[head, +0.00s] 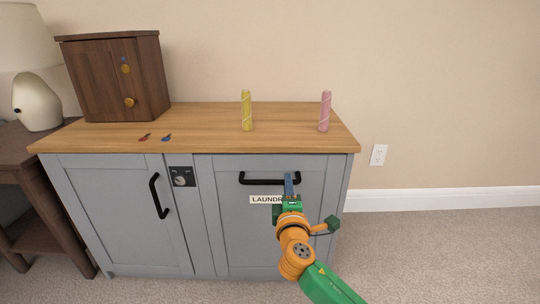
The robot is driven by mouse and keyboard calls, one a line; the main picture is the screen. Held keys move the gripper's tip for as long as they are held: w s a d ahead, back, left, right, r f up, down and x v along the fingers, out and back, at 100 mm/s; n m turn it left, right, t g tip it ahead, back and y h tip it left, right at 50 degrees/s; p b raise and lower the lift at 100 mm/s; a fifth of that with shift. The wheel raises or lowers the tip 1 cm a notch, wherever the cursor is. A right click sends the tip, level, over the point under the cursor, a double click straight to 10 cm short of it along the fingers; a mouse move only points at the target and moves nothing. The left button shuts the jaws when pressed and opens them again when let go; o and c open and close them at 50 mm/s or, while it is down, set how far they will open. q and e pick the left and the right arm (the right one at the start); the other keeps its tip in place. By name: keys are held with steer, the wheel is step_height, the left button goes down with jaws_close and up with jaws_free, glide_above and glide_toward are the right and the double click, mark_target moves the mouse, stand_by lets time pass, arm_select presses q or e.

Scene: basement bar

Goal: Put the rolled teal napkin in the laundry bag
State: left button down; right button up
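No teal napkin and no laundry bag show in the head view. A grey door or drawer front (235,222) on the right of the cabinet bears a partly covered label (262,199) reading "LAUNDR…" and a black bar handle (257,183). It looks closed. My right gripper (289,181) is at the right part of this handle, its blue-grey fingers overlapping the bar. I cannot tell whether they grip it. My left gripper is out of view.
A yellow roll (247,111) and a pink roll (325,111) stand upright on the wooden top (205,137). Small red (145,137) and blue (167,137) items lie left of them. A brown wooden box (117,78) and a lamp (36,103) are at left. Carpet (440,245) at right is clear.

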jaws_close()
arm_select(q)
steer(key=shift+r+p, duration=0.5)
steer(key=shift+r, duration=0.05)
arm_select(e)
steer(key=s+f, duration=0.3)
steer(key=s, duration=0.8)
steer(key=shift+t, duration=0.4)
